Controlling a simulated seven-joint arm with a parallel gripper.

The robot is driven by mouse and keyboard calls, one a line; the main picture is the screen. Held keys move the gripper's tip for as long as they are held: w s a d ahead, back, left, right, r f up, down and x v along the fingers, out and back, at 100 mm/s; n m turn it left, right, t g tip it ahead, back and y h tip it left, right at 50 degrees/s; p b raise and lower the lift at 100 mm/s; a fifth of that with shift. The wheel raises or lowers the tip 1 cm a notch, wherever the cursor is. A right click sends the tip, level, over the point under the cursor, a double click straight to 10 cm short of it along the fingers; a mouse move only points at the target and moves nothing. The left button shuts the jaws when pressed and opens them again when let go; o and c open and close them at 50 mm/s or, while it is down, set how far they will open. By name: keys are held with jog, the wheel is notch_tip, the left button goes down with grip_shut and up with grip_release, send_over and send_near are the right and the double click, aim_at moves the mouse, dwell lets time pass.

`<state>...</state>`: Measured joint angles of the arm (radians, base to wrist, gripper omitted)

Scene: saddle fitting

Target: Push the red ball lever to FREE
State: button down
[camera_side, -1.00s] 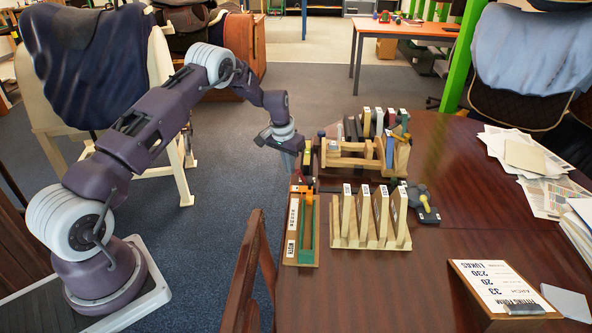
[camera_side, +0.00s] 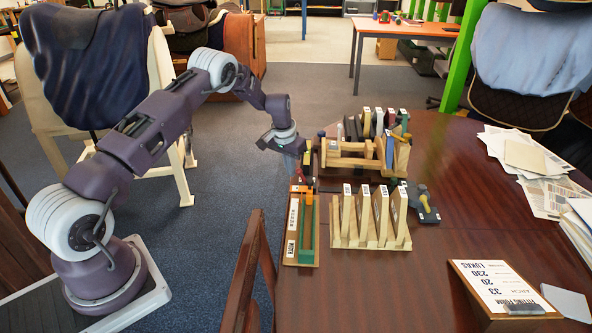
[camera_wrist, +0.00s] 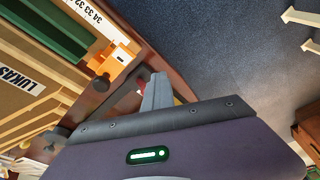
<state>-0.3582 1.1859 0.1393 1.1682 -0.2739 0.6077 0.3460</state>
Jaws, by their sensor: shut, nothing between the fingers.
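My gripper (camera_side: 299,172) is shut and empty, pointing down at the far end of a narrow board fixture on the table's left edge. Its closed fingers also show in the wrist view (camera_wrist: 158,92). A small red spot (camera_wrist: 140,91), likely the red ball lever, shows just left of the fingertips in the wrist view, partly hidden by them. I cannot tell whether they touch. The fixture has an orange block (camera_side: 302,189) and a green channel (camera_side: 307,222). The block also shows in the wrist view (camera_wrist: 122,55). I cannot read a FREE mark.
A pale slotted rack (camera_side: 370,240) stands right of the fixture. A wooden rack (camera_side: 345,163) with upright pieces stands close behind it. A wooden chair (camera_side: 245,275) is at the table's left edge.

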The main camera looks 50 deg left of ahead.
aim_at(298, 169)
jog(key=shift+w+d, duration=1)
jog(key=shift+d, duration=0.05)
jog(key=shift+w, duration=0.1)
jog(key=shift+w+d, duration=0.2)
jog(key=shift+d, duration=0.05)
jog(key=shift+s+a, duration=0.4)
jog(key=shift+r, duration=0.1)
jog(key=shift+w+v, duration=0.25)
jog(key=shift+v, duration=0.85)
jog(key=shift+w+v, duration=0.2)
jog(key=shift+v, duration=0.9)
jog(key=shift+w+v, duration=0.25)
jog(key=shift+v, duration=0.85)
jog(key=shift+a+r, duration=0.2)
